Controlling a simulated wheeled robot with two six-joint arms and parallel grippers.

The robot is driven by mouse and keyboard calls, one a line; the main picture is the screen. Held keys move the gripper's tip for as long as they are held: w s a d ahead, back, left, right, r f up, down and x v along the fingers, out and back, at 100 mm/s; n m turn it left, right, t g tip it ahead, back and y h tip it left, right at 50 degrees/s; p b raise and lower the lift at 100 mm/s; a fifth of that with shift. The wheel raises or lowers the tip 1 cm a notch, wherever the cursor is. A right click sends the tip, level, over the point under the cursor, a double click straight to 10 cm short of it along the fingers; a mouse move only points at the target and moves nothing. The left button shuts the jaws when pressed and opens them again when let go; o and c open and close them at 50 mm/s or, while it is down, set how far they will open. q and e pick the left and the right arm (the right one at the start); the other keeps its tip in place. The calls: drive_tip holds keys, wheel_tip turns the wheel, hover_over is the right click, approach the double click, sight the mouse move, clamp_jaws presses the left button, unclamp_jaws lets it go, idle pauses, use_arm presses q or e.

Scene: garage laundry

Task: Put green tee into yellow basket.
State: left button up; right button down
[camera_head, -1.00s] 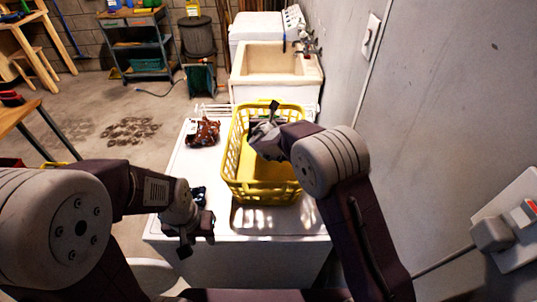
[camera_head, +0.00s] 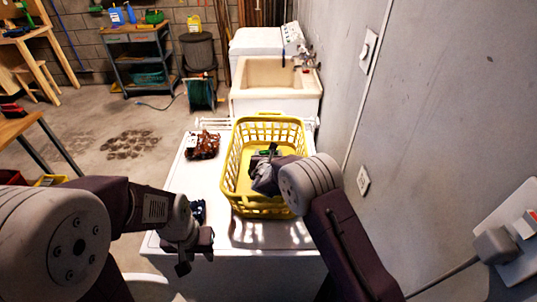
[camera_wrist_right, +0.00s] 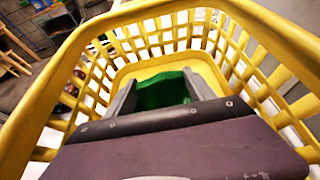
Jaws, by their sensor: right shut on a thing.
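The yellow basket (camera_head: 230,165) stands upright on the white machine top. My right gripper (camera_head: 267,155) reaches inside the basket, within its walls. It is shut on the green tee (camera_head: 268,152), of which only a small patch shows in the head view. In the right wrist view the green tee (camera_wrist_right: 162,93) lies between the two fingers, with the yellow basket (camera_wrist_right: 180,22) all around. The gripper hides whether the tee touches the basket floor. My left gripper (camera_head: 196,256) hangs in front of the white top, away from the basket; its jaw opening is unclear.
On the white top (camera_head: 185,180), a brown patterned bundle (camera_head: 202,146) lies left of the basket, and a dark blue item (camera_head: 198,210) lies near the left gripper. A grey wall (camera_head: 430,110) closes the right side. A sink (camera_head: 275,75) stands behind.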

drive_tip(key=shift+s+f+b, duration=0.1)
drive_tip(key=shift+f+b, duration=0.05)
drive_tip(key=shift+b, duration=0.15)
drive_tip(key=shift+c, duration=1.6)
unclamp_jaws()
drive_tip(key=shift+r+p, duration=0.3)
drive_tip(key=shift+p, duration=0.1)
drive_tip(key=b+v, duration=0.1)
drive_tip(key=v, duration=0.6)
drive_tip(key=shift+s, duration=0.25)
